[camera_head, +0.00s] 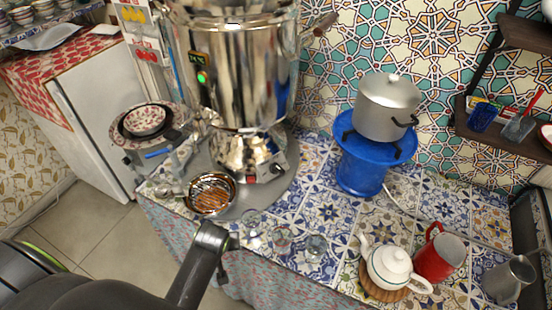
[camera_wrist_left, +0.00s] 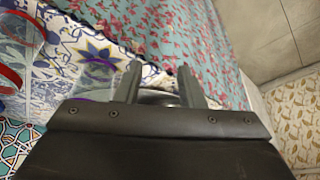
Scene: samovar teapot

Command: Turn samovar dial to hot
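The shiny metal samovar (camera_head: 235,75) stands on a round grey tray at the back left of the table in the head view. Its lower front has a small panel with a dial (camera_head: 277,168) and a red spot; the dial's setting is too small to read. A green light shows on the upper body. My left gripper (camera_head: 230,242) is over the table's front edge, in front of and below the samovar, apart from it. The left wrist view shows its two fingers (camera_wrist_left: 160,85) spread, with no object held. My right gripper is not in view.
Several clear glasses (camera_head: 283,240) stand close to my left gripper. A blue stand (camera_head: 360,165) bears a grey pot (camera_head: 387,108). A white teapot (camera_head: 390,267) and red mug (camera_head: 439,257) are at right.

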